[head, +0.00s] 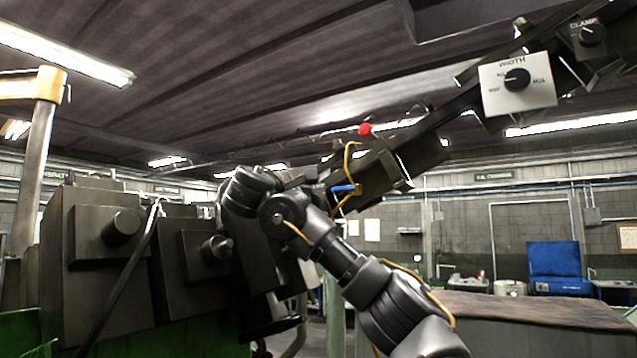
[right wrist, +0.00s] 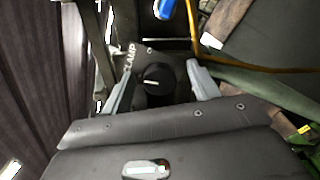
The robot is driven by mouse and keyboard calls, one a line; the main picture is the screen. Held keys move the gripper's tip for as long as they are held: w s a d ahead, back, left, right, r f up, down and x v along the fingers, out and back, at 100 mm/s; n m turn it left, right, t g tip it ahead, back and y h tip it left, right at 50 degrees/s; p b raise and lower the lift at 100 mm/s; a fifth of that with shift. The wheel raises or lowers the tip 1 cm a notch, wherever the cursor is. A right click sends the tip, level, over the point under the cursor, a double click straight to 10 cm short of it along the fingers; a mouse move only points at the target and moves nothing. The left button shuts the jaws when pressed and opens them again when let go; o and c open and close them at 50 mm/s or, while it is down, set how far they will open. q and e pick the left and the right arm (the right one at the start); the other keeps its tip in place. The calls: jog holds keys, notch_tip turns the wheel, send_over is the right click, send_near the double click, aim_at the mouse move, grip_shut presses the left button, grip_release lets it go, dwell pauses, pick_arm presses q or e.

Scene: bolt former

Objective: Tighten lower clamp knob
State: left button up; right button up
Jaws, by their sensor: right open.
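In the right wrist view, a round black knob (right wrist: 153,78) with a pale pointer line sits on a dark plate marked CLAMP (right wrist: 131,58). My right gripper (right wrist: 162,86) is open, with one grey finger on each side of the knob. A small gap seems to show on the right; I cannot tell whether the left finger touches. In the head view my right arm reaches up and left to the dark machine, and this knob and the fingertips cannot be made out. Another CLAMP knob (head: 591,36) is at the upper right. My left gripper is not in view.
A white WIDTH panel (head: 518,84) with a black dial is below the upper clamp knob. A blue handle (head: 343,187) and a yellow cable (head: 347,160) are close to my right arm. A dark machine block (head: 85,255) fills the left. A red ball (head: 365,129) is above.

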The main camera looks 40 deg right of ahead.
jog(key=m+b, duration=0.3)
jog(key=m, duration=0.4)
jog(key=shift+a, duration=0.2)
jog(key=shift+s, duration=0.1)
jog(key=shift+a, duration=0.1)
grip_shut()
jog(key=n, duration=0.7)
jog(key=shift+n, duration=0.3)
grip_release()
